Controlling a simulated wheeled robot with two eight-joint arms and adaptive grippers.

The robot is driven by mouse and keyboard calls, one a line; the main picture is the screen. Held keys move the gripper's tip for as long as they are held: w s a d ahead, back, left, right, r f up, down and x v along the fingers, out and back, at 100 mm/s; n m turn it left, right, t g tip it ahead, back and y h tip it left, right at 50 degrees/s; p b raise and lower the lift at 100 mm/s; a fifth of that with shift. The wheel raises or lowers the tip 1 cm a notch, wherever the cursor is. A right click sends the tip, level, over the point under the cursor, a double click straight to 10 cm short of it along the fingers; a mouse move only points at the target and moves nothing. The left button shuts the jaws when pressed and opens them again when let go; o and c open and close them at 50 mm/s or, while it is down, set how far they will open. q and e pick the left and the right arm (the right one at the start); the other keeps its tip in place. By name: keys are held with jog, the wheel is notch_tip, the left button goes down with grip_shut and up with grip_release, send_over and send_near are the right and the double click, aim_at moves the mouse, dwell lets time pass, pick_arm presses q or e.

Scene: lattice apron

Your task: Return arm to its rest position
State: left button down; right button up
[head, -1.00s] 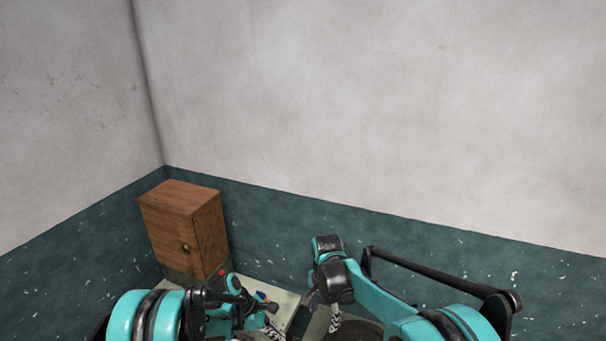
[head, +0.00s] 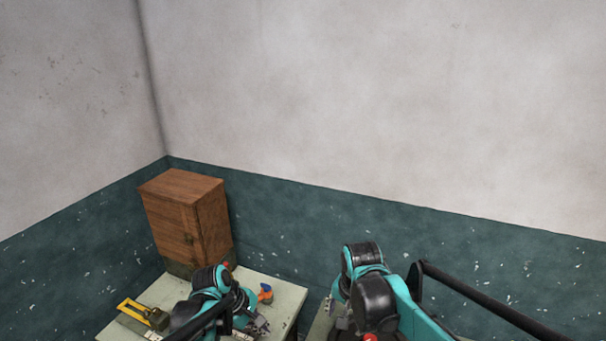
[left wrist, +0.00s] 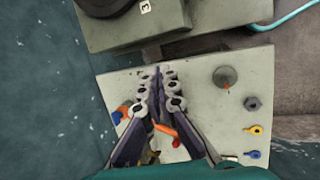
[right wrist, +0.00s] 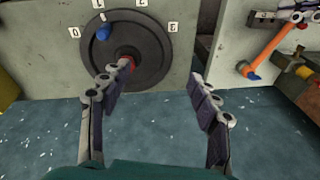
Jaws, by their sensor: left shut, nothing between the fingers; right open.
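My left gripper (head: 260,328) is over the pale green table (head: 287,287) in the head view. In the left wrist view my left gripper (left wrist: 158,76) has its fingers together, with nothing between them, above the tabletop. My right arm (head: 368,290) is bent at the lower right of the head view; its fingers are not clear there. In the right wrist view my right gripper (right wrist: 160,73) is open and empty. Its fingers stand in front of a dark round dial (right wrist: 150,58) with a blue knob (right wrist: 104,33); contact cannot be told.
A wooden cabinet (head: 185,225) stands in the wall corner. A yellow-handled tool (head: 143,313) and an orange and blue piece (head: 265,293) are on the table.

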pick_arm(q)
jog(key=s+a+f+m+t+y+b, duration=0.2)
jog(key=s+m+b, duration=0.3)
jog(key=s, duration=0.4)
jog(key=s+a+f+m+t+y+b, duration=0.1)
jog(key=s+a+m+t+y+b, duration=0.1)
jog(key=s+a+m+b, duration=0.3)
jog(key=s+m+t+b, duration=0.1)
jog(key=s+m, duration=0.1)
jog(key=s, duration=0.2)
jog(key=shift+a+f+m, duration=0.25)
jog(key=shift+f+m, duration=0.1)
jog(key=shift+m, duration=0.05)
pick_arm(e)
jog(key=s+d+f+n+t, duration=0.2)
jog(key=s+f, duration=0.3)
jog(key=s, duration=0.3)
jog(key=s+d+f+n+t, duration=0.3)
jog(key=s+d+f+n, duration=0.2)
jog(key=s, duration=0.3)
jog(key=shift+s, duration=0.2)
jog(key=shift+f, duration=0.1)
dwell(2.8)
